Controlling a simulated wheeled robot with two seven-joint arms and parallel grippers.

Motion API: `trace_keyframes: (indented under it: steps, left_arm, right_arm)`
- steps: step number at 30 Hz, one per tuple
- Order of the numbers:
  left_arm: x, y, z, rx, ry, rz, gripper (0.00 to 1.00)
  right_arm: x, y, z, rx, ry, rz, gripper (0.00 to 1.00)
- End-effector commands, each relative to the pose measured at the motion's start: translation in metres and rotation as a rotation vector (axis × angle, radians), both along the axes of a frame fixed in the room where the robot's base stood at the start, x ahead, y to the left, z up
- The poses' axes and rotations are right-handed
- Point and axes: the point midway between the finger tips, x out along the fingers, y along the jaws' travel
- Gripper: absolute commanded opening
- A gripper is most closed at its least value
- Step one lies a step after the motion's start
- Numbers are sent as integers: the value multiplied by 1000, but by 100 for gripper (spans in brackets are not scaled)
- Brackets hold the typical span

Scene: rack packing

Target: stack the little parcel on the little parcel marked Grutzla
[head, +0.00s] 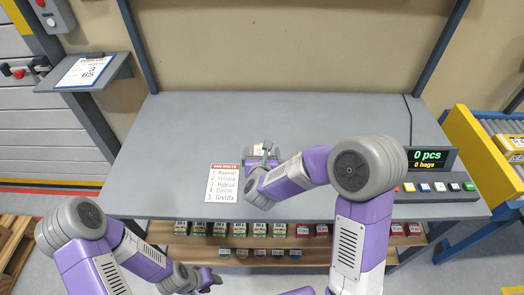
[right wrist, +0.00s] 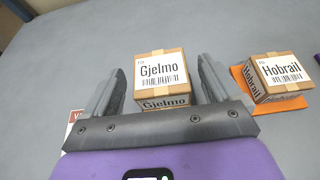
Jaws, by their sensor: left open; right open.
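A little brown cardboard parcel (right wrist: 163,80) with a white label reading Gjelmo stands on the grey table in the right wrist view. My right gripper (right wrist: 161,72) is open, with its fingers on either side of this parcel and gaps showing. In the head view my right gripper (head: 264,153) largely hides a small parcel (head: 258,148). A second little parcel (right wrist: 276,75), labelled Hobrail, stands at the right of the wrist view. No parcel marked Grutzla can be made out. My left gripper (head: 208,279) is open and empty, low in front of the table.
The Hobrail parcel rests on an orange mat (right wrist: 240,77). A van route list (head: 223,183) lies on the table (head: 180,125), left of my right gripper. A display (head: 430,158) and several buttons stand at the right. Small boxes line the shelf below. The table's back is clear.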

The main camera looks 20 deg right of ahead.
Motion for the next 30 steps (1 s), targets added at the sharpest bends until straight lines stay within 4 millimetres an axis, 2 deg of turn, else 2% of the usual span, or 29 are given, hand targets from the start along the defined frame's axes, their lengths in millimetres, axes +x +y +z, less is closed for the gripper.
trace_keyframes:
  steps: [6,13,19,30]
  left_arm:
    - [0,0,6,0,0,0,43]
    - [0,0,10,0,1,0,43]
    - [0,0,11,0,1,0,43]
    - [0,0,11,0,1,0,43]
  right_arm:
    - [-45,13,21,-1,-1,4,91]
    - [-80,23,36,0,-1,2,91]
    - [-92,26,40,-1,0,-1,91]
    - [-92,26,39,-1,0,-1,91]
